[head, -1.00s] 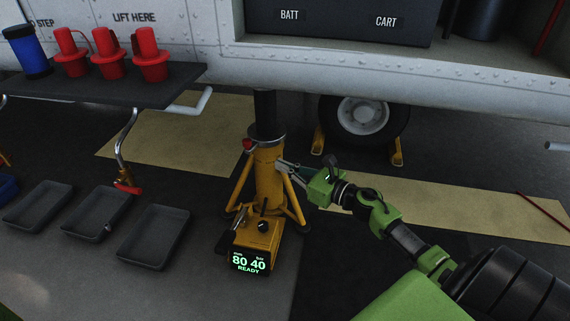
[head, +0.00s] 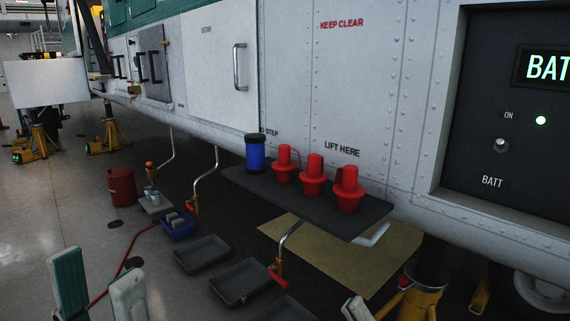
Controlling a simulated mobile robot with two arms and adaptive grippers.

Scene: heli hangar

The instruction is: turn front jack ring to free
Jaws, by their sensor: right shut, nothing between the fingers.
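The yellow jack (head: 418,303) stands at the bottom right, cut off by the frame edge. Its grey collar ring (head: 428,270) and a red knob (head: 404,281) show near its top; its lower body and display are out of view. My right gripper (head: 357,308) shows only as a pale fingertip at the bottom edge, left of the jack and apart from it in the picture. It is shut and empty. My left gripper (head: 97,278) is at the bottom left, its two pale-and-teal fingers spread apart with nothing between them.
A dark shelf (head: 240,194) holds a blue canister (head: 260,154) and red plugs (head: 313,172) beside the fuselage. Grey trays (head: 203,250) and a blue bin (head: 178,229) lie below. Other yellow jacks (head: 40,142) stand far left. A red hose (head: 125,258) crosses the floor.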

